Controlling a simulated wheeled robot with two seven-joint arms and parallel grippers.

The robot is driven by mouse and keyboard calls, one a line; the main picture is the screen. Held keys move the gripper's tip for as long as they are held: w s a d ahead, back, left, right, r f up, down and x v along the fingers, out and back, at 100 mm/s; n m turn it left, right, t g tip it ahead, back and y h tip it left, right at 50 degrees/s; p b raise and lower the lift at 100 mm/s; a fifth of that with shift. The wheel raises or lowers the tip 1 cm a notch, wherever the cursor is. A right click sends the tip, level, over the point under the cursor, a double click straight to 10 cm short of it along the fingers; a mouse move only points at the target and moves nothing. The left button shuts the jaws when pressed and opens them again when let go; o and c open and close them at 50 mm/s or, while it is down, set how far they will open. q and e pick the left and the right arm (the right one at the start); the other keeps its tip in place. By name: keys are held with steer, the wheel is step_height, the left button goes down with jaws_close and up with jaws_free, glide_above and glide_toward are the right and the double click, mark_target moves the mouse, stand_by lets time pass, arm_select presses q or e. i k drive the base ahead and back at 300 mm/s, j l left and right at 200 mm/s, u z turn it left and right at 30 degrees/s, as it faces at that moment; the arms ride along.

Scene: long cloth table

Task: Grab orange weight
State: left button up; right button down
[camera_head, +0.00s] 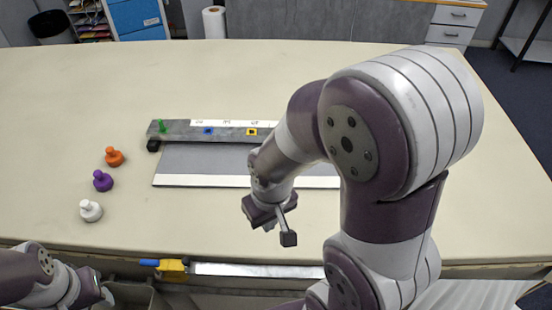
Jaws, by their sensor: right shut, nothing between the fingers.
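The orange weight (114,156) stands on the left part of the table in the head view, the farthest of a short row. A purple weight (103,180) and a white weight (91,210) stand nearer to me in the same row. My right gripper (274,224) is over the table near its front edge, well to the right of the weights, shut and empty. My left arm shows at the lower left corner; its gripper fingers cannot be made out clearly, and nothing of it touches the weights.
A grey board (205,163) with a raised back strip lies mid-table, partly hidden by my right arm. A green peg (162,126) stands at the strip's left end. A yellow and blue tool (172,266) is at the front edge. The table's far left is clear.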

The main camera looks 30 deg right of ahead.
mark_target(114, 159)
steer(key=z, duration=0.9)
steer(key=j+z, duration=0.35)
steer(key=j, duration=0.4)
steer(key=j+z, duration=0.4)
steer(key=j, duration=0.35)
